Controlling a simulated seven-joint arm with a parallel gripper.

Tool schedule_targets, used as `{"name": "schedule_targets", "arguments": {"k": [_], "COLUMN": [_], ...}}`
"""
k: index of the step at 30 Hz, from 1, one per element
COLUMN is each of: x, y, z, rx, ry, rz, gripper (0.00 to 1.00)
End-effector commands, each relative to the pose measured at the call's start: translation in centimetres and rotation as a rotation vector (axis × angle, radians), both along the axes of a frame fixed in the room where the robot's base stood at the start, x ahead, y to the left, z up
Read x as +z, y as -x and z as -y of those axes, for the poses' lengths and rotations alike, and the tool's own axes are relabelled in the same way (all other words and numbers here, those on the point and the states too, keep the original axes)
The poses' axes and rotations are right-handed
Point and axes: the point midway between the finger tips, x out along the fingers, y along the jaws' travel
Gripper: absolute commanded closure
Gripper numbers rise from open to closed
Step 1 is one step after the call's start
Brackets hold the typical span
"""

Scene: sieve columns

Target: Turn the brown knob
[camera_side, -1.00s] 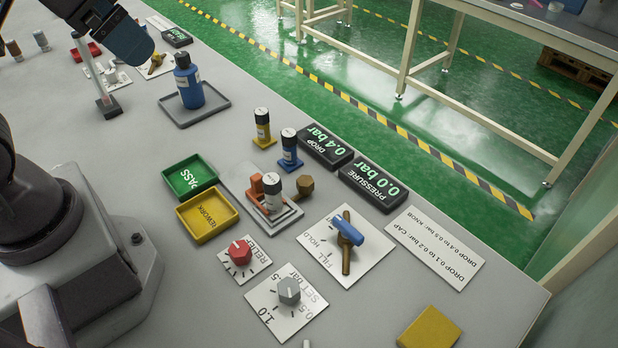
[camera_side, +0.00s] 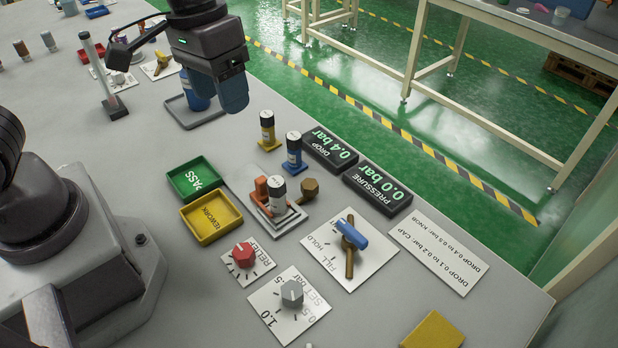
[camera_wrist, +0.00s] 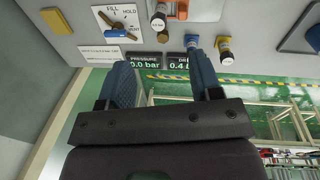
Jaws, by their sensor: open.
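The brown knob (camera_side: 309,187) is a small faceted knob on the right side of a grey fixture (camera_side: 285,221). The fixture holds a white column with a dark cap (camera_side: 278,195) beside an orange clamp (camera_side: 262,190). My gripper (camera_side: 233,94) has blue fingers and is up and to the left of the knob in the side view, in front of the blue bottle (camera_side: 191,100). It is clear of the knob. In the wrist view my gripper (camera_wrist: 163,72) is open with nothing between its fingers; the fixture area lies beyond the fingertips at the top.
A yellow-based column (camera_side: 267,132) and a blue-based column (camera_side: 293,152) stand between my gripper and the knob. The DROP display (camera_side: 328,146) reads 0.4 bar and the PRESSURE display (camera_side: 377,187) 0.0 bar. A blue-handled valve (camera_side: 350,236), red knob (camera_side: 243,255) and grey knob (camera_side: 291,293) are nearer.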

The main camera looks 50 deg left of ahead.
Motion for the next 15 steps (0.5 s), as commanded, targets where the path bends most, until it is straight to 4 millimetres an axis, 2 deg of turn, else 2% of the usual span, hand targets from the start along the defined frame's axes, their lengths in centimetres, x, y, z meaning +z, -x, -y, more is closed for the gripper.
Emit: {"name": "schedule_targets", "arguments": {"k": [1,9,12,15], "x": [-1.6,-9.0,-11.1,-12.2], "y": [-1.2,-7.0,-9.1,-11.4], "z": [0.6,2.2,2.4,2.2], "rx": [0.054,0.471,0.641,0.838], "ry": [-0.01,-0.112,-0.147,-0.149], "rz": [-0.051,-0.168,-0.16,-0.127], "gripper": [0.41,0.41,0.41,0.41]}}
